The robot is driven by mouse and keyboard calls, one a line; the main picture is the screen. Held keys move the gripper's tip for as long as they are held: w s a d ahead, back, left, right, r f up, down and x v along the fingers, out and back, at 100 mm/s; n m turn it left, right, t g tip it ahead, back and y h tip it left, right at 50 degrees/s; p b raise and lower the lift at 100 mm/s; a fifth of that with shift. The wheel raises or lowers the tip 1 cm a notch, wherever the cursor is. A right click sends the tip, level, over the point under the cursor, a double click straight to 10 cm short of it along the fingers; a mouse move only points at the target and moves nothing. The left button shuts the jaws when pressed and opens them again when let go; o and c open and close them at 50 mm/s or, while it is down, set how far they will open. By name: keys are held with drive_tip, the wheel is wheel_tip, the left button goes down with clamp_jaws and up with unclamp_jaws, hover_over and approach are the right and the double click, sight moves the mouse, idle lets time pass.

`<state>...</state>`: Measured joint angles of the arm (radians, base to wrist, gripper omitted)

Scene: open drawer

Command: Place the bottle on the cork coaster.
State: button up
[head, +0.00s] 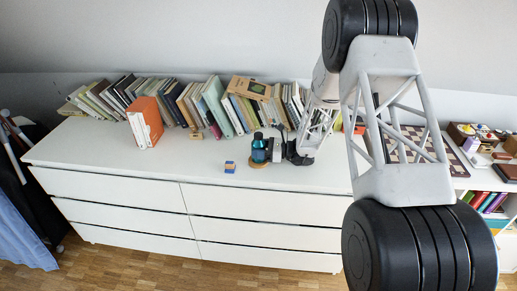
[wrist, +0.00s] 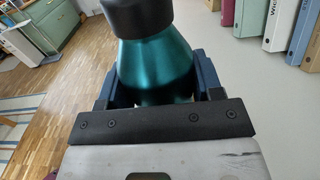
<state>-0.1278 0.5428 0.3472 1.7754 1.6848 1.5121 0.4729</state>
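The bottle (head: 258,149) is teal with a black cap and stands upright at the front of the bookshelf row on the white dresser. The round cork coaster (head: 258,165) shows as a brown edge beneath it. I cannot tell whether the base touches the coaster. My gripper (head: 270,151) reaches in from the right at the bottle's side. In the wrist view, the bottle (wrist: 158,62) sits between the two dark blue fingers of my gripper (wrist: 160,85), with no clear gap on either side. The bottle's lower part is hidden there by the gripper mount.
A small blue and orange box (head: 230,167) lies left of the bottle on the dresser top (head: 120,158). A leaning row of books (head: 215,105) runs along the back, and an orange book (head: 148,118) stands ahead of it. The front left top is clear.

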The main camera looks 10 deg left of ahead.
drive_tip(key=o, duration=0.5)
drive_tip(key=shift+c, duration=0.2)
drive_tip(key=shift+r, duration=0.2)
drive_tip(key=d, duration=1.2)
idle(0.5)
drive_tip(key=s+d+r+n+g+h, duration=0.2)
drive_tip(key=s+r+n+h, duration=0.2)
drive_tip(key=s+r, duration=0.65)
drive_tip(key=s+d+r+n+g+h, duration=0.15)
drive_tip(key=s+r+n+h, duration=0.3)
drive_tip(key=s+r, duration=0.55)
drive_tip(key=s+d+r+n+t+h, duration=0.2)
drive_tip(key=s+d+n+h, duration=0.1)
drive_tip(key=s, duration=0.6)
drive_tip(key=s+d+r+n+t+h, duration=0.2)
drive_tip(key=s+d, duration=0.3)
drive_tip(key=s, duration=0.5)
drive_tip(key=s+d+r+n+t+h, duration=0.2)
drive_tip(key=s+d+r+n+h, duration=0.1)
drive_tip(key=s, duration=0.7)
drive_tip(key=shift+d+r+n+h, duration=0.25)
drive_tip(key=shift+d+n+h, duration=0.4)
drive_tip(key=shift+d+h, duration=0.25)
